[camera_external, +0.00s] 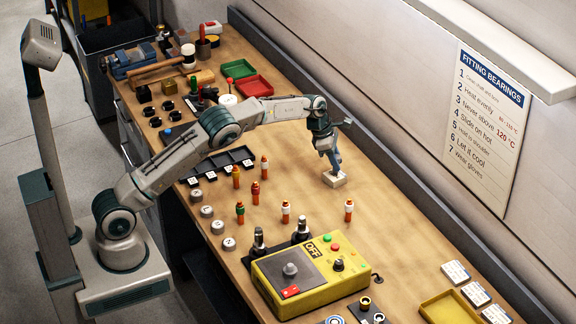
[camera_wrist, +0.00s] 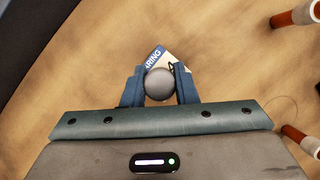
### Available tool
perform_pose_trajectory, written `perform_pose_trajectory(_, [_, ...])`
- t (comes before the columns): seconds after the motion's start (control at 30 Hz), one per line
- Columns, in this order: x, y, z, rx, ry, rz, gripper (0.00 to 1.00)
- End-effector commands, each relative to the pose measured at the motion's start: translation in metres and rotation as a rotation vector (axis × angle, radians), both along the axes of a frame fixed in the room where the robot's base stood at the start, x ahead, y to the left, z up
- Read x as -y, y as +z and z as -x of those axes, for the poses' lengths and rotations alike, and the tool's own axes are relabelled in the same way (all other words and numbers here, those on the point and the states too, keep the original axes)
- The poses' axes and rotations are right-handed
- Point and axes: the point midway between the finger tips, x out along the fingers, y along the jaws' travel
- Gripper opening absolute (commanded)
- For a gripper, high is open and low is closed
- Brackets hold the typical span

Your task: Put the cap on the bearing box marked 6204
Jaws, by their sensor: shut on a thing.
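My gripper (camera_external: 333,160) points down over the middle of the bench. In the wrist view its blue fingers (camera_wrist: 160,86) are shut on a round grey piece (camera_wrist: 160,84), which seems to be the cap. A small white box (camera_external: 334,179) is directly below the gripper. In the wrist view this box (camera_wrist: 156,57) lies behind the grey piece and shows part of a blue label ending in "ARING". Its number cannot be read. I cannot tell whether the grey piece touches the box. Several white boxes (camera_external: 455,272) lie at the lower right, their marks too small to read.
A yellow control box (camera_external: 311,276) stands in front, and a yellow tray (camera_external: 449,309) is at the lower right. Several round grey pieces (camera_external: 207,211) line the left edge. The bench right of my gripper is clear.

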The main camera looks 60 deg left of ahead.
Motion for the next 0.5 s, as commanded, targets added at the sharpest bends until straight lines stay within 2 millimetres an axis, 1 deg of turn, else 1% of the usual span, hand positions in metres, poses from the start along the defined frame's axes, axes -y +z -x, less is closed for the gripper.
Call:
perform_pose_trajectory(0.07, [0.0003, -0.0032, 0.0000, 0.001, 0.000, 0.001, 0.04])
perform_pose_trajectory(0.37, [0.0002, -0.0063, -0.0001, 0.001, 0.000, 0.000, 0.04])
perform_pose_trajectory(0.4, [0.0001, -0.0063, -0.0002, 0.002, -0.001, 0.000, 0.31])
perform_pose_trajectory(0.47, [0.0001, -0.0061, -0.0001, 0.002, -0.001, 0.000, 0.48])
perform_pose_trajectory(0.5, [0.0001, -0.0060, -0.0002, 0.002, -0.001, 0.000, 0.48])
